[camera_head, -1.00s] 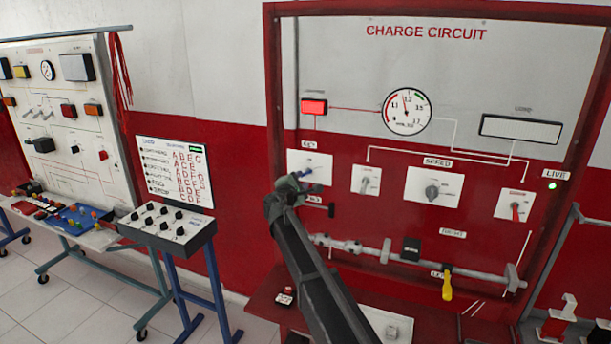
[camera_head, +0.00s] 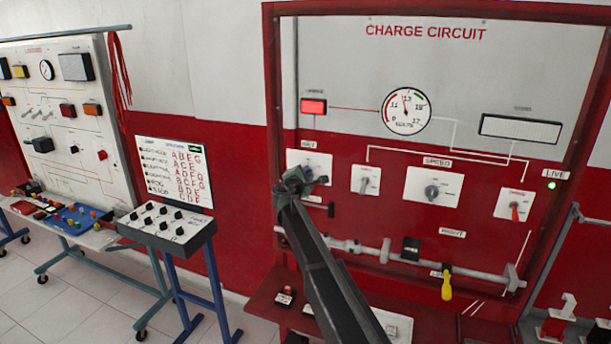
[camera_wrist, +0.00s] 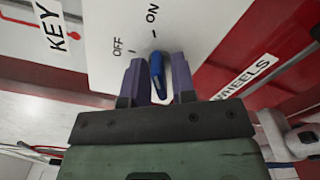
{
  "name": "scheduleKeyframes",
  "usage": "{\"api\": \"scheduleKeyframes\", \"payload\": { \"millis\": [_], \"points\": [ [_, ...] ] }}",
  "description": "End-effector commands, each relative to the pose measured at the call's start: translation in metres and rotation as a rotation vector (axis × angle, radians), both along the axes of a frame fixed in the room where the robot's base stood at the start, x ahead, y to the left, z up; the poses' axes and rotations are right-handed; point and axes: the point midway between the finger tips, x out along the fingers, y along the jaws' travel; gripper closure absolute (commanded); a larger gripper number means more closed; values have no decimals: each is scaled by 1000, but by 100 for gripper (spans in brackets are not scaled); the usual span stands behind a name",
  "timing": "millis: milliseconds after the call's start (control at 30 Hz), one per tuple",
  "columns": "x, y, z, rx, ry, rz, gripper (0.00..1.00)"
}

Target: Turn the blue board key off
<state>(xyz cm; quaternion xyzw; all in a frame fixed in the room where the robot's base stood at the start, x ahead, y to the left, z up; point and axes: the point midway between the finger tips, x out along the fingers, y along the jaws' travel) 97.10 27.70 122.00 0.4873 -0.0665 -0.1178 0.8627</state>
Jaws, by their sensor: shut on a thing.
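The blue key (camera_wrist: 157,78) stands on a white plate marked OFF and ON in the wrist view. Its tip points close to the ON mark, to the right of the OFF mark. My gripper (camera_wrist: 156,80) has one purple-grey finger on each side of the key and is shut on it. In the head view my gripper (camera_head: 312,181) is at the KEY plate (camera_head: 316,160) on the CHARGE CIRCUIT board (camera_head: 455,85), and it hides the key there.
A red lamp (camera_head: 314,106) and the green LIVE light (camera_head: 551,185) are lit. The gauge (camera_head: 406,111) reads around 13. A small black handle below the plate and other switches, such as the SPEED knob (camera_head: 431,192), are close by.

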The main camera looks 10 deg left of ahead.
Motion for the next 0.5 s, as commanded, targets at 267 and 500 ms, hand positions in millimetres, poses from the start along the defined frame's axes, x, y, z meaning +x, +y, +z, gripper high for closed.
{"api": "scheduleKeyframes", "payload": {
  "millis": [267,500],
  "points": [
    [0,0,0,-112,31,-1,99],
    [0,0,0,-301,84,-1,99]
  ]
}}
